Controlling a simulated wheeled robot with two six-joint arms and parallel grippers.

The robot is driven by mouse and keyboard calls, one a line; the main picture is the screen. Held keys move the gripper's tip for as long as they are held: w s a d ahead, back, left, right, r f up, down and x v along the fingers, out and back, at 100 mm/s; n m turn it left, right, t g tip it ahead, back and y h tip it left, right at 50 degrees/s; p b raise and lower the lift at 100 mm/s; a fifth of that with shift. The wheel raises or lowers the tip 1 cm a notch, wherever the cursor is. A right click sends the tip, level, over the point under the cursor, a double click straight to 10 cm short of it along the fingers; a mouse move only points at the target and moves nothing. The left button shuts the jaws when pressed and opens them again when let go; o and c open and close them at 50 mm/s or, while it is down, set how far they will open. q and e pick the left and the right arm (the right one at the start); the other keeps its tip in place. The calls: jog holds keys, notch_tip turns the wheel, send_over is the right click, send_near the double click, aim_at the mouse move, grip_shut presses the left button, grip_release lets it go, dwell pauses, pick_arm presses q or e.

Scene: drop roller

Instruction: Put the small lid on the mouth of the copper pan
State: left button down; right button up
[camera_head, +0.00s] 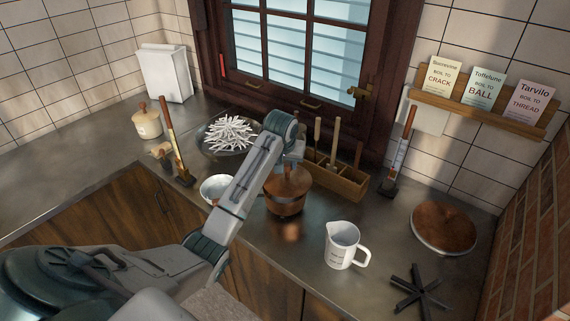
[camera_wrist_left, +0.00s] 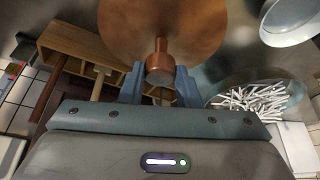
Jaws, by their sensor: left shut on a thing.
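My left gripper (camera_head: 296,160) is above the copper pan (camera_head: 286,206) in the head view. It is shut on the knob of the small copper lid (camera_head: 290,181). In the left wrist view the knob sits between the two fingers (camera_wrist_left: 160,84), and the lid's broad copper face (camera_wrist_left: 200,30) spreads beyond it. In the head view the lid is over the pan, and the pan's mouth is hidden. I cannot tell whether lid and pan touch. My right gripper is not in view.
A wooden utensil box (camera_head: 345,184) stands close behind the pan. A white bowl (camera_head: 215,181) is left of it, a white measuring jug (camera_head: 343,247) right. A larger copper disc (camera_head: 444,227) and a black trivet (camera_head: 418,290) lie farther right. A dish of white sticks (camera_head: 228,133) is behind.

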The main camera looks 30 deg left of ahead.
aim_at(287, 172)
pick_arm(q)
jog(key=shift+w+a, duration=0.15)
jog(key=shift+a, duration=0.15)
jog(key=f+p, duration=0.2)
jog(key=shift+a+f+p, duration=0.15)
jog(key=shift+a+p, duration=0.1)
jog(key=shift+p, duration=0.05)
jog(key=shift+w+f, duration=0.1)
jog(key=shift+f, duration=0.5)
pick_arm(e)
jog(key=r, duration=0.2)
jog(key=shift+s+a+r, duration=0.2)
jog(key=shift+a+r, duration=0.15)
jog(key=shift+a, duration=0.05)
pick_arm(q)
jog(key=c, duration=1.1)
grip_release()
jog(key=shift+f, duration=0.15)
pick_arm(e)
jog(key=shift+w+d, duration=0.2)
